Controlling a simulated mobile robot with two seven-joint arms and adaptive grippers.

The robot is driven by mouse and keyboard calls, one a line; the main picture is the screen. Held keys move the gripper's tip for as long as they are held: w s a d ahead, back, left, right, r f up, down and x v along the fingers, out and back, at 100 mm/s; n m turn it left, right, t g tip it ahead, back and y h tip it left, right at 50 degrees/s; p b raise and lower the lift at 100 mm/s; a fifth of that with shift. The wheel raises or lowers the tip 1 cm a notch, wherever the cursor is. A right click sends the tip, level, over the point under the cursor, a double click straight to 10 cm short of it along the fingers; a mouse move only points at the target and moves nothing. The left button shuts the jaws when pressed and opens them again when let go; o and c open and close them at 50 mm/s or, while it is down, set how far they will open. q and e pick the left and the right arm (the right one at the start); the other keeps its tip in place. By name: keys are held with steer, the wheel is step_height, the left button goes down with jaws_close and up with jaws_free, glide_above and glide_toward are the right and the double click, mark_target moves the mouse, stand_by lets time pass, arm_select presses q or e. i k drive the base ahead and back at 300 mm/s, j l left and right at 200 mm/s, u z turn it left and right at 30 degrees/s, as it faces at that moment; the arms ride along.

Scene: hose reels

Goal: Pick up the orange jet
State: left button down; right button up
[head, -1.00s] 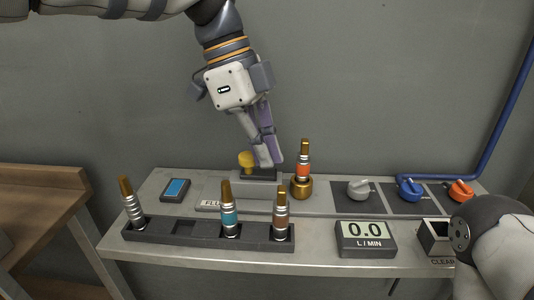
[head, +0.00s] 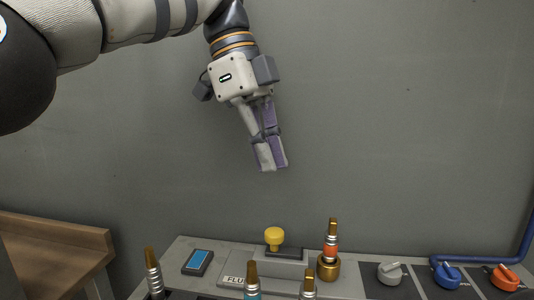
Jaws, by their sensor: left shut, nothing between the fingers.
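The orange jet (head: 330,248) stands upright in a round brass socket (head: 328,268) on the grey bench. It has a brass tip, an orange band and silver rings. My left gripper (head: 271,168) is shut and empty. It hangs fingers down, well above the bench and up and to the left of the orange jet. My right gripper is not in view.
A yellow knob (head: 274,238) stands on a grey block left of the jet. A teal jet (head: 252,283), a brown jet (head: 309,285) and a grey jet (head: 152,272) stand in front. Grey (head: 390,271), blue (head: 446,272) and orange (head: 505,278) valve handles are at right.

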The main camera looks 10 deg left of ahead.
mark_target(330, 245)
steer(key=k, duration=1)
